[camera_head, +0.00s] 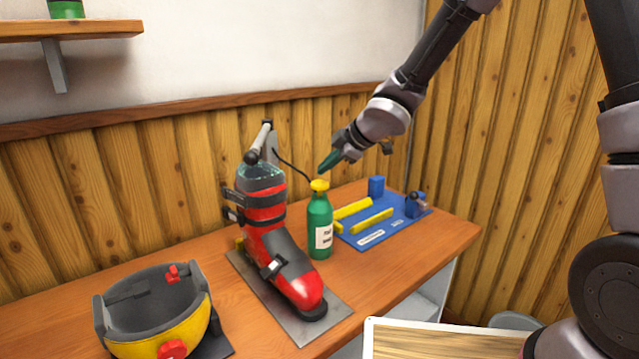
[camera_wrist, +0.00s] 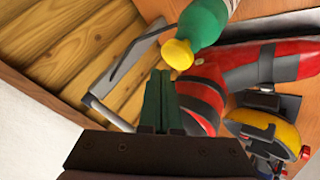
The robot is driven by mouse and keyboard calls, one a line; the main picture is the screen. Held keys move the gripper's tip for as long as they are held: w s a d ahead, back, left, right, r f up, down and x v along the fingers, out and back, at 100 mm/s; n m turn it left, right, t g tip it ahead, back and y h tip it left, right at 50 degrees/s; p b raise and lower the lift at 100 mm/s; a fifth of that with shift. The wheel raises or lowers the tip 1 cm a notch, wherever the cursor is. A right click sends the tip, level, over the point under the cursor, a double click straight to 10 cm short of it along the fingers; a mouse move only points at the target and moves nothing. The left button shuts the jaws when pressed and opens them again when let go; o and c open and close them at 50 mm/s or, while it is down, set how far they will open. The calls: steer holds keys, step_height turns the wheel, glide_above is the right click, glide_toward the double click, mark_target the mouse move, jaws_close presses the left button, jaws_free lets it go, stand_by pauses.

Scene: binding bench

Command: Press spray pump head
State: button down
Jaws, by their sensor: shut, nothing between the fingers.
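The spray bottle (camera_head: 320,225) is green with a white label and stands upright on the bench between the red boot and the blue mat. Its yellow pump head (camera_head: 320,185) is on top. My gripper (camera_head: 328,163) is shut and empty, with green fingers, just above the pump head in the head view and apart from it. In the wrist view the green fingers (camera_wrist: 161,92) point toward the yellow pump head (camera_wrist: 177,54), with the green bottle (camera_wrist: 205,20) beyond it. The size of the gap is hard to tell.
A red and grey ski boot (camera_head: 268,232) stands on a metal plate (camera_head: 335,312) left of the bottle. A blue mat (camera_head: 385,232) with yellow bars lies to the right. A yellow and grey binding shell (camera_head: 160,310) is front left. A wooden wall (camera_head: 120,200) stands behind.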

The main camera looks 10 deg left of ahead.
steer(key=s+d+r+m+t+h, duration=0.1)
steer(key=s+d+r+m, duration=0.4)
steer(key=r+m, duration=0.4)
steer(key=shift+s+m, duration=0.15)
steer(key=shift+m, duration=1.05)
steer(key=shift+a+f, duration=0.2)
glide_above(320, 186)
steer(key=f, duration=0.7)
steer(key=shift+w+d+f, duration=0.25)
steer(key=shift+w+d, duration=0.05)
steer(key=shift+d, duration=0.05)
step_height(320, 186, down, 2)
steer(key=shift+d+f, duration=0.15)
steer(key=shift+f, duration=0.55)
